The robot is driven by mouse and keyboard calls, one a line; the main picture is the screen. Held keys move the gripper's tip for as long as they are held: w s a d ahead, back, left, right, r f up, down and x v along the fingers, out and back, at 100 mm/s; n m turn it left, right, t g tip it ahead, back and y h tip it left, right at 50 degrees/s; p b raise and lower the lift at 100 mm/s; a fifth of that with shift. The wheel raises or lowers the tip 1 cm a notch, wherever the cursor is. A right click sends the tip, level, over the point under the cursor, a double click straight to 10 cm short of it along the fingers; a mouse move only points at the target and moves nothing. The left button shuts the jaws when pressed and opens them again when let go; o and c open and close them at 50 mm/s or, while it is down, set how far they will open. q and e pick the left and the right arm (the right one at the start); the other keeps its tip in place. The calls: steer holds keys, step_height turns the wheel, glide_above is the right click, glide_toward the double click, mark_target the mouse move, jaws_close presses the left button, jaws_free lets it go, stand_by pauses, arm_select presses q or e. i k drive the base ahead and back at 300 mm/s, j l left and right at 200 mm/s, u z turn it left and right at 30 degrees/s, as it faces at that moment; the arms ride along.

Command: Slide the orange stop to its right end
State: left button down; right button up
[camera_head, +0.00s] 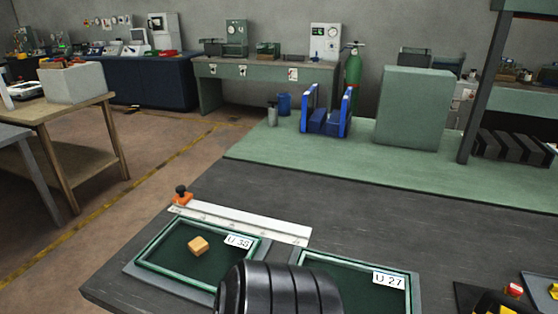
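The orange stop (181,199) with a dark knob on top sits at the left end of a white rail (245,223). The rail runs from upper left to lower right behind two green-rimmed trays, and its right end is bare. Neither of my grippers' fingers shows in the head view. A black ribbed rounded part, which looks like a piece of my arm, rises at the bottom centre and covers part of the trays' front.
The left tray (150,256), labelled U 38, holds a small tan block (198,246). The right tray (407,300) is labelled U 27. A red button (514,289) and a yellow piece (553,290) are at lower right. The dark tabletop (400,225) behind the rail is clear.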

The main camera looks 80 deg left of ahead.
mark_target(183, 198)
steer(key=u, duration=3.05)
